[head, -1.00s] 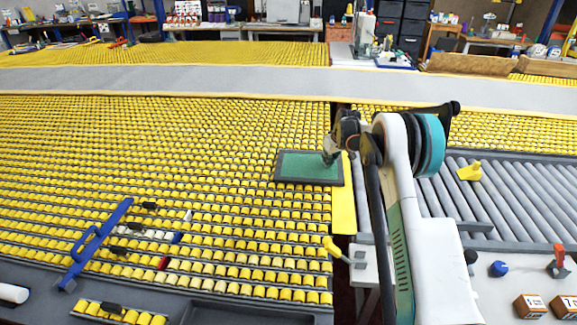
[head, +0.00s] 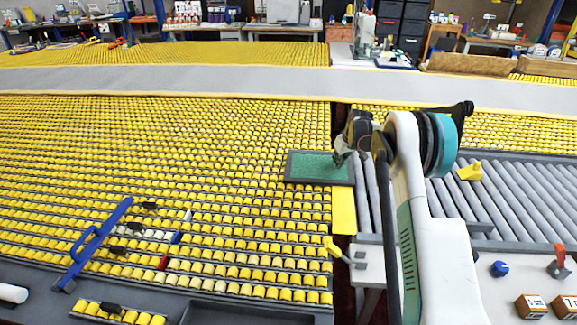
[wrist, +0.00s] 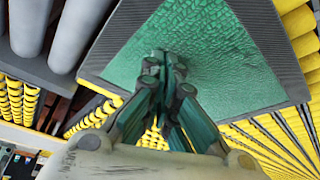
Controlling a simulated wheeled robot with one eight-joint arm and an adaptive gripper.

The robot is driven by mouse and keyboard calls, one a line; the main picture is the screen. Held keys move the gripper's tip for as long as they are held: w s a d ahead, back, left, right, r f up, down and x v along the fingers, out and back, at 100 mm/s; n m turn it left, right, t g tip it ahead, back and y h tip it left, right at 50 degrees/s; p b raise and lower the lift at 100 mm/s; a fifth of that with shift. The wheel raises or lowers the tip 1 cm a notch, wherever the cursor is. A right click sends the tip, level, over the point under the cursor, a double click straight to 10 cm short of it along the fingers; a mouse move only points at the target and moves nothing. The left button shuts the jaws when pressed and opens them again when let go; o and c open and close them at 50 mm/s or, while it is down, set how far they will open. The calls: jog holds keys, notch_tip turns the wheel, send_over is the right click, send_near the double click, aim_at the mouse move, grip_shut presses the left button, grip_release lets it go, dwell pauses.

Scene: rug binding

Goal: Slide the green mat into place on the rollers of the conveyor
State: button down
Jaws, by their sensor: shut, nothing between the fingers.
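The green mat (head: 312,166) with a dark grey border lies flat on the yellow rollers at their right edge, its right end reaching over the gap toward the grey rollers of the conveyor (head: 500,195). My gripper (head: 342,158) is at the mat's right part, with its fingertips down at the green surface. In the wrist view the mat (wrist: 210,50) fills the top, and my gripper (wrist: 165,62) has its fingertips together against or just above the green face. Nothing shows between the fingers. My arm hides part of the grey rollers.
A yellow plate (head: 343,208) and a yellow-handled lever (head: 332,247) stand at the gap between the two roller beds. A yellow piece (head: 469,172) rests on the grey rollers. A blue bar (head: 95,245) lies on the yellow rollers at left.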

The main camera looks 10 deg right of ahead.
aim_at(346, 166)
jog(key=shift+s+d+f, duration=0.1)
jog(key=shift+s+d, duration=0.1)
jog(key=shift+d, duration=0.45)
jog(key=shift+s+d+r, duration=0.1)
jog(key=shift+s+d, duration=0.15)
jog(key=shift+d, duration=0.35)
jog(key=shift+s+d+f, duration=0.1)
jog(key=shift+s+d, duration=0.1)
jog(key=shift+d, duration=0.45)
jog(key=shift+d, duration=0.1)
jog(key=shift+s+d, duration=0.3)
jog(key=shift+d, duration=0.6)
jog(key=shift+s+d, duration=0.3)
jog(key=shift+d, duration=0.6)
jog(key=shift+d, duration=0.15)
jog(key=shift+s+d+b, duration=0.15)
jog(key=shift+s+d, duration=0.15)
jog(key=shift+d, duration=0.6)
jog(key=shift+s+d+b, duration=0.15)
jog(key=shift+s+d, duration=0.15)
jog(key=shift+d, duration=0.55)
jog(key=shift+s+d, duration=0.3)
jog(key=shift+d, duration=0.65)
jog(key=shift+s+d, duration=0.3)
jog(key=shift+d, duration=0.65)
jog(key=shift+d, duration=0.1)
